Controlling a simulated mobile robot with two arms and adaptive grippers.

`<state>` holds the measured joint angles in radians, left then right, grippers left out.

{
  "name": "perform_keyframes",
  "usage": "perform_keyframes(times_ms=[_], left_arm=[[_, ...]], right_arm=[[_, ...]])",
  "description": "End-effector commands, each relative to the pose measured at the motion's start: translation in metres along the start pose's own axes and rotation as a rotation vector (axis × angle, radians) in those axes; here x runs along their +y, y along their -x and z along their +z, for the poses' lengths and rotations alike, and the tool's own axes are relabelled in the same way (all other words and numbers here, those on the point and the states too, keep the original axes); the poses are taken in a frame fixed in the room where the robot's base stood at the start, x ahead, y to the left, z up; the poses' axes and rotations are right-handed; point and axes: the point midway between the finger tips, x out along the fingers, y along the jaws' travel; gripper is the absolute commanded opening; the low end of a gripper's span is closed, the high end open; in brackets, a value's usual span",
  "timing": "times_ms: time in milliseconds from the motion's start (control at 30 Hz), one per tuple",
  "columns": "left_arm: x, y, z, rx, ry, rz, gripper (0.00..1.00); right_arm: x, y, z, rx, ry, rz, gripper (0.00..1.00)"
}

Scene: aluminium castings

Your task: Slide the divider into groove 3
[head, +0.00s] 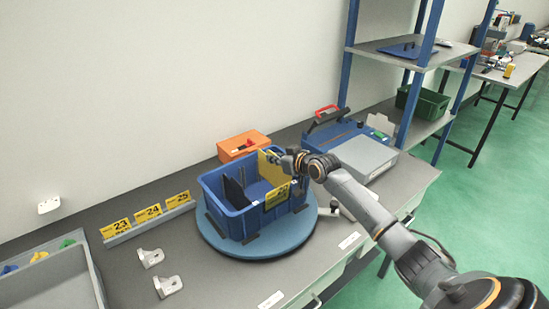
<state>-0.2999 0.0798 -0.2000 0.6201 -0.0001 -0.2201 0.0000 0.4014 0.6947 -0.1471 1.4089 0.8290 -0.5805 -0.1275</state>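The blue crate (229,220) stands on a round blue turntable (228,247) on the grey bench. A yellow divider (270,171) stands upright in the right part of the crate, its top above the rim. A dark divider (235,192) stands in the left part. My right gripper (274,159) reaches in from the right and appears shut on the yellow divider's upper edge. The fingertips are small and partly hidden. The groove numbers and the divider's lower edge cannot be made out. My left gripper is not in view.
A yellow number card (278,198) is on the crate's front. An orange box (243,145) stands close behind; a blue toolbox (335,140) and grey case (364,158) are right. Number plates (149,213), metal brackets (167,286) and a grey tray (50,284) lie left.

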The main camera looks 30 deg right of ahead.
Motion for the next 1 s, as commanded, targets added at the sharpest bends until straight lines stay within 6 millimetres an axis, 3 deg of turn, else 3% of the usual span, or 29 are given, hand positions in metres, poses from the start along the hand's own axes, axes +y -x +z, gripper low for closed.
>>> perform_keyframes(times_ms=[1000], left_arm=[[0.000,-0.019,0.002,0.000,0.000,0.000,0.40]], right_arm=[[0.000,-0.010,0.025,0.001,0.000,0.000,0.00]])
